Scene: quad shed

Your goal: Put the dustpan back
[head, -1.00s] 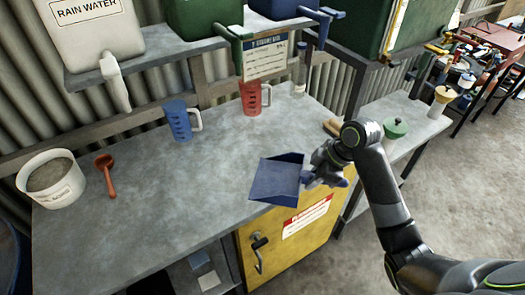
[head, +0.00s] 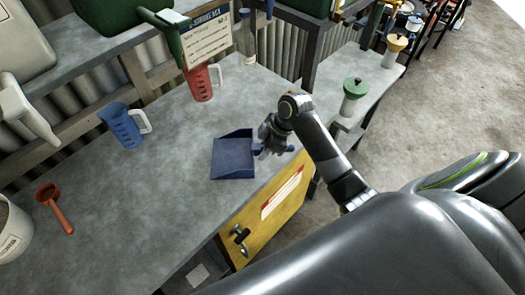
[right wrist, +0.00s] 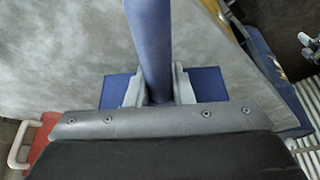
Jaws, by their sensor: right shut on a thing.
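The blue dustpan (head: 233,158) is over the grey worktop near its front right edge, its open pan to the left. I cannot tell whether it touches the worktop. My right gripper (head: 268,148) is shut on its handle at the right side of the pan. In the right wrist view the blue handle (right wrist: 150,45) runs up between the two fingers (right wrist: 160,88), and parts of the pan (right wrist: 207,84) show on both sides behind them. My left gripper is not in view.
The grey worktop (head: 170,190) carries a blue jug (head: 122,126), a red jug (head: 201,84) and a red-brown scoop (head: 55,207). A yellow cabinet (head: 270,215) stands below its front edge. A side bench with a green-lidded funnel (head: 353,90) is at the right.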

